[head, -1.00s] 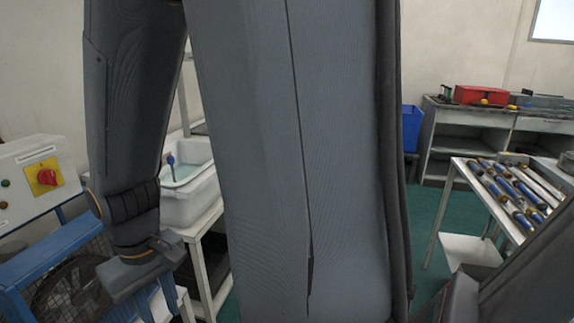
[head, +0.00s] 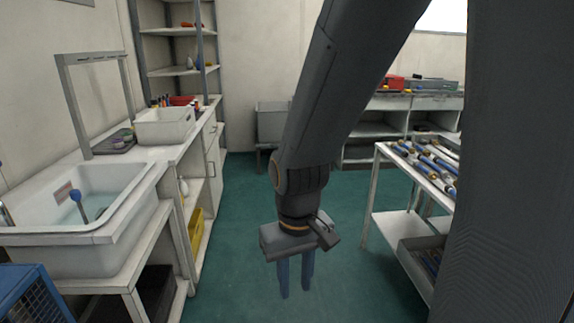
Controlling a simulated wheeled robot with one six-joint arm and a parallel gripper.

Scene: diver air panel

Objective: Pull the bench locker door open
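The white bench (head: 185,150) runs along the left wall. A pale door front (head: 213,158), which looks like the bench locker door, is at the bench's far end and seems closed. It is seen at a steep angle, and its handle is too small to make out clearly. My gripper (head: 296,275) hangs pointing down over the green floor, right of the bench and nearer the camera than the door. Its two blue fingers are apart with nothing between them. It is well clear of the door.
A sink (head: 85,220) is at the near left, with a white tub (head: 164,126) further along the bench. A yellow bin (head: 196,231) sits on an open lower shelf. A cart (head: 378,200) with cylinders stands at right. Green floor between is clear.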

